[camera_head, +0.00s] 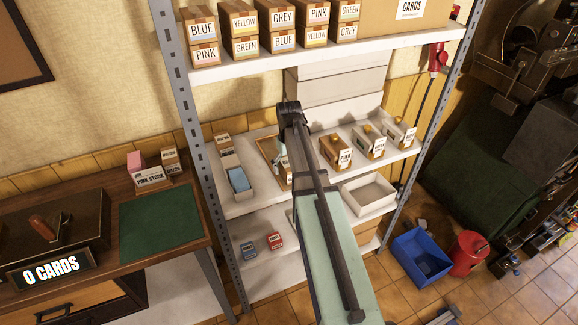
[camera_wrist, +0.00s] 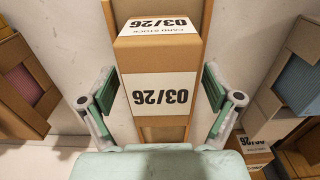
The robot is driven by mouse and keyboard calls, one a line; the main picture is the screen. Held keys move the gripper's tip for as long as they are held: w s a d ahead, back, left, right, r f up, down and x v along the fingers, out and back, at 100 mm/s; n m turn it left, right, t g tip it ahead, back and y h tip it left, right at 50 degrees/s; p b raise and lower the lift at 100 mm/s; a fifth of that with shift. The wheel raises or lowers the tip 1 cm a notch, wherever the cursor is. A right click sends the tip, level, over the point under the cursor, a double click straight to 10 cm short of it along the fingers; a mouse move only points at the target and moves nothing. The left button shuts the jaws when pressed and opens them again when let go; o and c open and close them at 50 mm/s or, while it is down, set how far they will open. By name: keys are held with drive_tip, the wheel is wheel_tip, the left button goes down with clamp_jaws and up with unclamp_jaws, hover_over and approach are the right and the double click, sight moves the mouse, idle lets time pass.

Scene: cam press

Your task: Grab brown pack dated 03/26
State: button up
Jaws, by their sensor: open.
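The brown pack dated 03/26 (camera_wrist: 160,60) is in the wrist view, its white labels upside down on the top and front faces. It sits on a brown wooden tray or stand (camera_wrist: 192,20). My gripper (camera_wrist: 160,92) is open, with one finger on each side of the pack and a visible gap on both sides.
A box with pink contents (camera_wrist: 25,80) stands left in the wrist view, and one with blue contents (camera_wrist: 298,80) right. Another dated pack (camera_wrist: 252,148), its date partly cut off, is at lower right. In the head view, an empty white bin (camera_head: 369,194) sits at the shelf's front.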

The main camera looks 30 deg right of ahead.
drive_tip(key=shift+f, duration=0.7)
drive_tip(key=c, duration=1.5)
drive_tip(key=shift+o, duration=0.2)
drive_tip(key=shift+r, duration=0.15)
